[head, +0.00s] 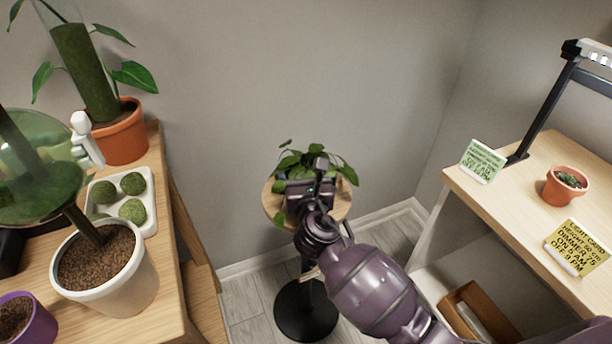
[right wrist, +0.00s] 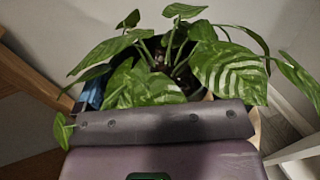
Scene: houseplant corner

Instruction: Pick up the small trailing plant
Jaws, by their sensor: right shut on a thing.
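The small trailing plant (head: 318,160) has broad green leaves and sits over a small round wooden stand top (head: 271,203) against the wall. My right gripper (head: 315,178) reaches it from the front and is shut on it. In the right wrist view the striped leaves (right wrist: 228,70) spread just beyond the gripper's palm, and one small leaf hangs at its left edge. Leaves and the gripper hide most of the pot and the fingertips. I cannot tell whether the pot touches the stand top. My left gripper is not in view.
The stand's black round base (head: 306,312) is on the floor. At left, a wooden bench holds a white pot (head: 125,285), a terracotta pot (head: 122,138) and a white tray (head: 151,205) of moss balls. At right, a shelf holds a small succulent (head: 566,186) and cards (head: 482,161).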

